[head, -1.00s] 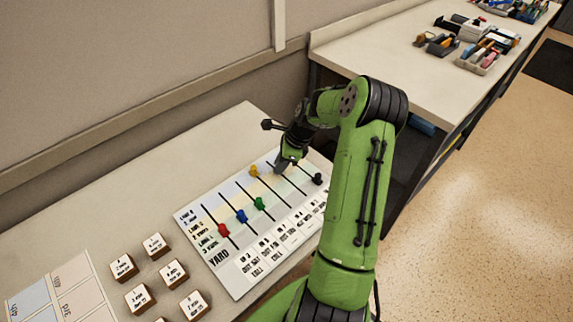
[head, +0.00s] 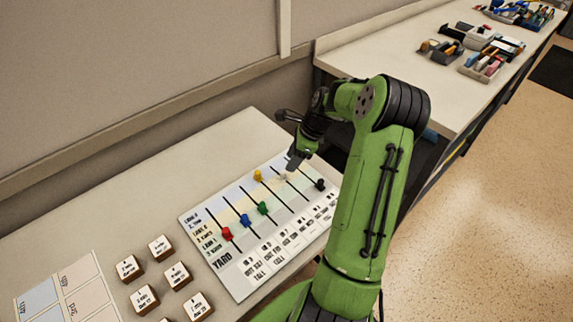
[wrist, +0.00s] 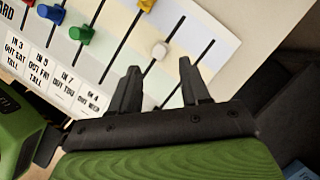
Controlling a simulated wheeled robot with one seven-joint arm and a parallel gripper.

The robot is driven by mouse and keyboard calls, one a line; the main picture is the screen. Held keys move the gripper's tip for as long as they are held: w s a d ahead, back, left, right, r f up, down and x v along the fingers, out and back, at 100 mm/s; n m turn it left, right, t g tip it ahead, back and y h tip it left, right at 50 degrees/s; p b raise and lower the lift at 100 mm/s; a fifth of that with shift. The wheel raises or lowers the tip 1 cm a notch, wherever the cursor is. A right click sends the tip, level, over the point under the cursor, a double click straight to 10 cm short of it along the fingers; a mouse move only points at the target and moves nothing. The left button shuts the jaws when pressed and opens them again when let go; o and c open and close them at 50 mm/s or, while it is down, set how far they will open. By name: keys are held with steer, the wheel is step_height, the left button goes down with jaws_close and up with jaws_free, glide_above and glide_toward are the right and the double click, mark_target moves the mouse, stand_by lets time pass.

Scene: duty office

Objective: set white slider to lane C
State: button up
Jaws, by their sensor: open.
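The white slider (wrist: 160,50) is a small pale knob on a slot of the yard board (wrist: 222,42). In the wrist view it lies just beyond the fingertips, in line with the gap between them. My gripper (wrist: 160,66) is open and empty, with one finger on each side of that slot's line. In the head view my gripper (head: 291,166) is over the far right part of the board, and the white slider (head: 284,176) shows faintly just below it. I cannot tell the fingers' height above the board. The lane labels at the board's left edge are too small to read surely.
The yellow slider (head: 258,176) is left of the white one, with green (head: 263,208), blue (head: 245,220) and red (head: 227,233) sliders further left. A black slider (head: 320,184) is to the right. Several labelled blocks (head: 146,298) stand at the lower left.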

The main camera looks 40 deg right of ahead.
steer(key=p+v, duration=0.2)
steer(key=v, duration=0.7)
steer(key=shift+r, duration=0.3)
steer(key=shift+s, duration=0.1)
steer(key=s+a+r+n+h, duration=0.2)
steer(key=a+r+n, duration=0.3)
steer(key=a+n, duration=0.3)
steer(key=s+a+r+n+h, duration=0.2)
steer(key=a+r+n, duration=0.35)
steer(key=a, duration=0.55)
steer(key=s+a+r+n+t, duration=0.1)
steer(key=s+a+n, duration=0.3)
steer(key=s+n, duration=0.2)
steer(key=s+a+r+n+t, duration=0.1)
steer(key=s+a+n, duration=0.3)
steer(key=s+n, duration=0.3)
steer(key=shift+s+a+t+y, duration=0.3)
steer(key=shift+s+y, duration=0.1)
steer(key=shift+s, duration=0.35)
